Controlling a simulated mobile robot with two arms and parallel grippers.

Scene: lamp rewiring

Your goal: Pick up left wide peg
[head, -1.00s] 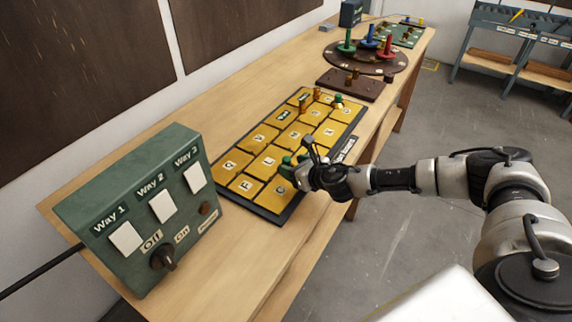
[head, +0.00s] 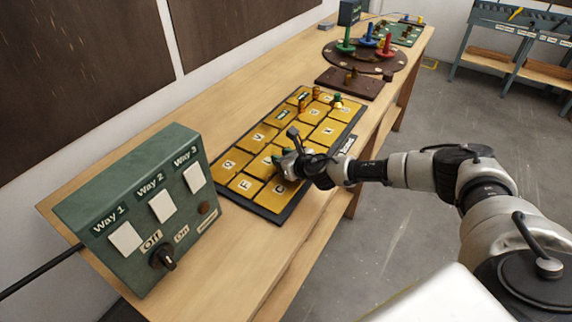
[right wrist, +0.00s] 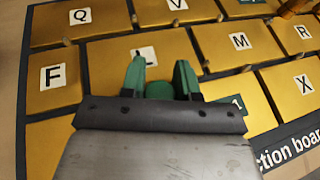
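My right gripper (right wrist: 160,72) is low over the near part of the yellow-tiled board (head: 291,211). It also shows in the head view (head: 277,160). Its two green fingers stand apart in the right wrist view. A green rounded thing (right wrist: 160,90), perhaps the top of the peg, lies between them close to the palm. I cannot tell if the fingers touch it. The gripper hides the tiles under it. A green-and-yellow peg (head: 337,101) stands farther along the board. My left gripper is not in view.
Orange-brown pegs (head: 302,106) stand on the board's far part. A green switch box (head: 125,270) is at the near left. Beyond the board are a brown block (head: 335,83) and a round board with coloured pegs (head: 340,64). Bare wood (head: 225,228) lies between box and board.

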